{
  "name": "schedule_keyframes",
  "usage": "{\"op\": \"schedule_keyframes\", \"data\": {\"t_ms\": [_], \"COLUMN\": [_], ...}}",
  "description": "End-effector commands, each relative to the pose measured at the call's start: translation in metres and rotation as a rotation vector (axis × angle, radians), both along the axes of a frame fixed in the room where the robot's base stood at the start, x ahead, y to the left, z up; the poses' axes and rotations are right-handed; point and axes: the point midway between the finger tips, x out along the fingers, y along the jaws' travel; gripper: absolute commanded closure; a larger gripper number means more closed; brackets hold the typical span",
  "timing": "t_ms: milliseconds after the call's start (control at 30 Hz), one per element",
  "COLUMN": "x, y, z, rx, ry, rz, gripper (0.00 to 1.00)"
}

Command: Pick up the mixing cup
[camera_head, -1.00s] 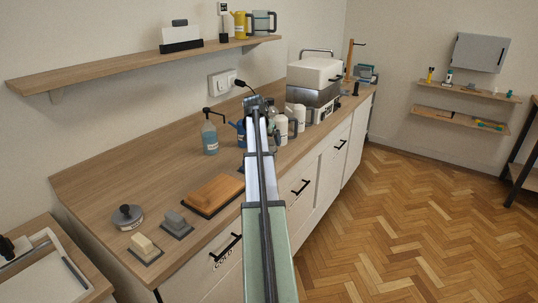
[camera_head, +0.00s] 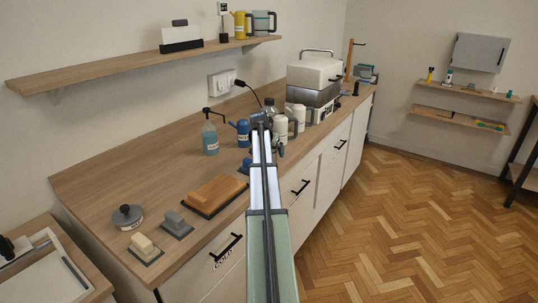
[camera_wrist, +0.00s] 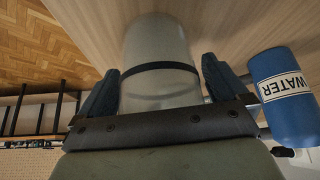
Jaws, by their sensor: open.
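In the wrist view, a clear, frosted cup (camera_wrist: 160,45) with a dark band around it, which looks like the mixing cup, stands between the two blue-grey fingers of my gripper (camera_wrist: 158,88). The fingers are apart, one on each side of the cup; whether either touches it I cannot tell. In the head view, my gripper (camera_head: 260,121) is over the counter's middle, and the cup is not clearly seen there, hidden by my arm.
A blue container marked WATER (camera_wrist: 287,95) is close beside the right finger in the wrist view. On the counter (camera_head: 120,180) are a soap pump bottle (camera_head: 210,138), pale jugs (camera_head: 283,128) and a steel-and-white machine (camera_head: 314,80).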

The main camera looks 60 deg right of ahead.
Motion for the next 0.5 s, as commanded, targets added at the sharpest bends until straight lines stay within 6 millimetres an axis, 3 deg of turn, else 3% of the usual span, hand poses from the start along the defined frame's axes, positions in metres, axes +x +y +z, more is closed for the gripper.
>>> {"op": "schedule_keyframes", "data": {"t_ms": [133, 500], "x": [-0.0001, 0.0000], "y": [0.0003, 0.0004], "z": [0.0003, 0.0005], "rx": [0.000, 0.000], "ry": [0.000, 0.000], "rz": [0.000, 0.000], "gripper": [0.01, 0.36]}}
